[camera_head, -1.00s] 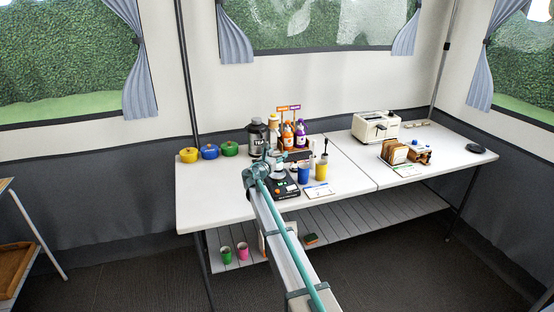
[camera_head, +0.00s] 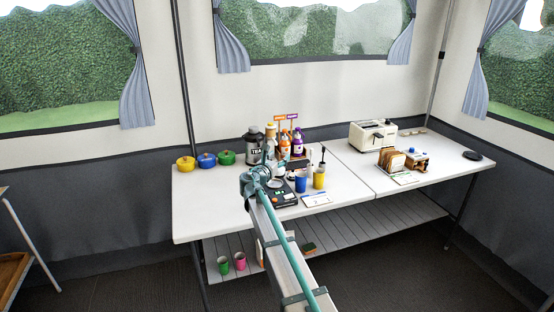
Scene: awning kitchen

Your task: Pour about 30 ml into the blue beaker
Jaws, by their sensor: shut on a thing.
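The blue beaker (camera_head: 300,184) stands upright on the white table, just right of a black scale (camera_head: 285,194). A yellow beaker (camera_head: 319,179) stands close to its right. My gripper (camera_head: 271,164) is over the table at the scale's back left, left of the blue beaker and apart from it. It is shut on a pale vessel (camera_head: 279,168), small in the picture and partly hidden by the gripper. I cannot tell the vessel's tilt or its contents. The inside of the blue beaker is not visible.
A dark TEA canister (camera_head: 254,148) and several bottles (camera_head: 298,145) stand behind my gripper. Yellow, blue and green pots (camera_head: 207,160) line the back left. A card (camera_head: 316,200) lies in front of the beakers. A toaster (camera_head: 373,135) is at right. The table's front left is clear.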

